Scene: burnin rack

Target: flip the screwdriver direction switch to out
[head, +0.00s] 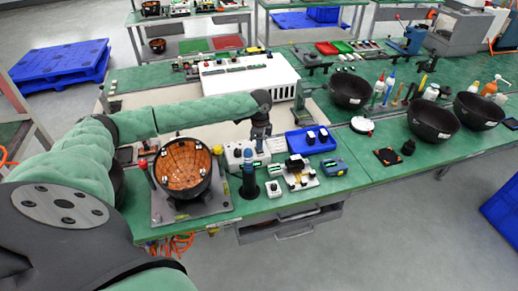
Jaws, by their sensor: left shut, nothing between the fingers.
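A dark blue upright cylinder (249,180), which looks like the screwdriver, stands near the front edge of the green bench. Its direction switch is too small to make out, so I cannot tell its setting. My left gripper (259,136) points down just behind and above the cylinder, shut and empty. It appears apart from the cylinder, though the depth gap is hard to judge. My right gripper is not in view.
A black bowl with an orange-brown inside (184,166) stands on a grey plate to the left. White boxes (236,155), a blue tray (311,141) and a blue device (334,167) crowd the area. A white panel (250,78) stands behind. Black bowls (434,118) are at right.

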